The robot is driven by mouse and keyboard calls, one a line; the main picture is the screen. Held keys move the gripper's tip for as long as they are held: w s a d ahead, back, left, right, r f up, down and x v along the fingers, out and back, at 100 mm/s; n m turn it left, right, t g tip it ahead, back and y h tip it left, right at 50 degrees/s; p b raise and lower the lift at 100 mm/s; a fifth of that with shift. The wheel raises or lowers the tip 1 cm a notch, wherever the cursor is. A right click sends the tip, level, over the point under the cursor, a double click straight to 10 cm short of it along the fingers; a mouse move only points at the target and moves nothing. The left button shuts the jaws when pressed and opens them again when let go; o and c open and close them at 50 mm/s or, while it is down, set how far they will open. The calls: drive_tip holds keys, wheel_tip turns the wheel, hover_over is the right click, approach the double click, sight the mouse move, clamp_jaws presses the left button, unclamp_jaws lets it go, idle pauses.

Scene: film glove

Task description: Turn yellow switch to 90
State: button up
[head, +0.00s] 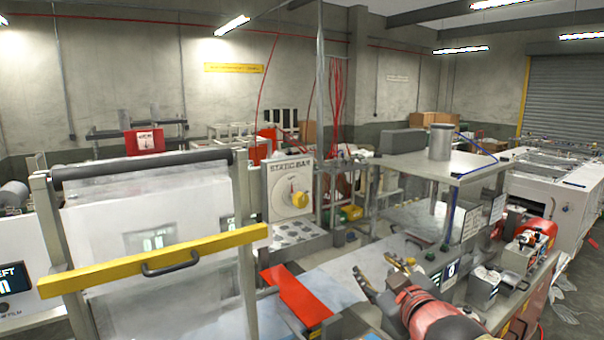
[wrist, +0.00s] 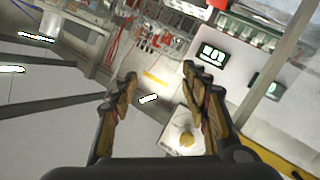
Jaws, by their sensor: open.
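The yellow switch (head: 300,199) is a round knob on a white panel (head: 281,177) marked "STATIC BAR", left of centre in the head view. The dial marks are too small to read. In the wrist view the yellow switch (wrist: 186,140) shows low, near the right finger, with the picture tilted. My gripper (head: 376,268) is open and empty, to the right of and lower in the picture than the switch, and apart from it. Its two fingers (wrist: 159,75) are spread in the wrist view with nothing between them.
A yellow bar with a dark handle (head: 160,260) crosses a clear film frame at left. A red plate (head: 298,296) lies below the panel. A grey-topped stand (head: 425,164) with a cylinder rises behind my gripper. Small machines (head: 520,255) stand at right.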

drive_tip(key=w+a+r+n+y+p, duration=0.35)
drive_tip(key=a+r, duration=0.25)
drive_tip(key=r, duration=0.2)
drive_tip(key=n+y+p, duration=0.3)
drive_tip(key=n+y, duration=0.1)
drive_tip(key=y, duration=0.1)
approach(303, 202)
drive_tip(key=x, duration=1.1)
drive_tip(key=c, duration=0.3)
drive_tip(key=c, duration=0.8)
drive_tip(key=shift+p, duration=0.3)
drive_tip(key=shift+c, duration=0.3)
